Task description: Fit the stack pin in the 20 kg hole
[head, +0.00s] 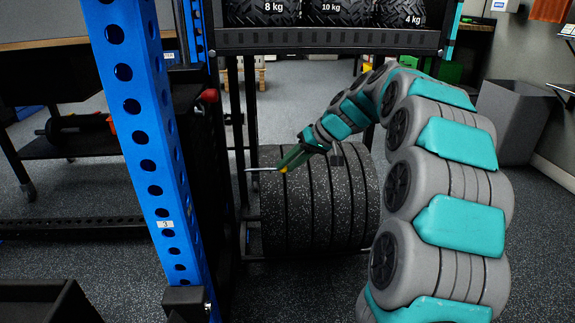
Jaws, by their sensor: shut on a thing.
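My gripper (290,162) is near the middle of the picture, in front of the upper part of a row of black speckled plates. It is shut on the stack pin (261,169), a thin silver rod that sticks out level to the left. A small yellow part shows at the jaws. The pin's tip is apart from the dark machine frame (198,150) on its left. The weight stack and its 20 kg hole cannot be made out; the blue upright hides part of that area.
A blue upright (137,110) with holes stands at left. A red knob (208,96) sits just right of it. Black speckled plates (330,205) stand behind my gripper. A shelf (330,40) above holds 8 kg, 10 kg and 4 kg balls. A grey bin (515,120) stands right.

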